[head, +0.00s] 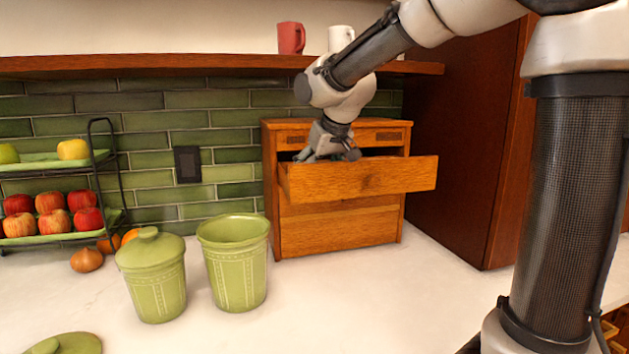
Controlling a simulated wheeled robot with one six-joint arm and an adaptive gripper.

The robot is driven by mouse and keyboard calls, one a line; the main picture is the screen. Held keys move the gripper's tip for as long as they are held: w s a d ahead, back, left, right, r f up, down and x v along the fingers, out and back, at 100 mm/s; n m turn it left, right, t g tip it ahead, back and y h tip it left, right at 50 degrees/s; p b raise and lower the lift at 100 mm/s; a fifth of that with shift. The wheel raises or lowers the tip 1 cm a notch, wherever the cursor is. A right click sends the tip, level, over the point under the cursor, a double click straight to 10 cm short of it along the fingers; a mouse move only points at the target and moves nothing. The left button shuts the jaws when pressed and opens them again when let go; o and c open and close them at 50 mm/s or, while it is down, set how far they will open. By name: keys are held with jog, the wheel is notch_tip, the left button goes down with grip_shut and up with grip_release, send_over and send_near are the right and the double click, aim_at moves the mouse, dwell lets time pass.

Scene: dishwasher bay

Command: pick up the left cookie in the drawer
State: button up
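A small wooden chest (338,230) stands on the white counter against the green tiled wall. Its upper drawer (362,180) is pulled out toward me. My gripper (326,156) is at the open drawer, toward its left half, pointing down with its fingertips at or just behind the front panel. The drawer front hides the inside, so I see no cookie. The fingers are small and partly hidden, and I cannot tell whether they are open, shut or holding anything.
A lidded green canister (153,278) and an open green canister (236,265) stand left of the chest. A fruit rack (108,170) is at the far left. A shelf (200,66) with a red mug (291,38) and a white mug (341,38) runs above. A dark wood cabinet (460,150) stands at the right.

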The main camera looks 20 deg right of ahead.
jog(key=c, duration=0.8)
jog(key=shift+o, duration=0.2)
jog(key=shift+r, duration=0.1)
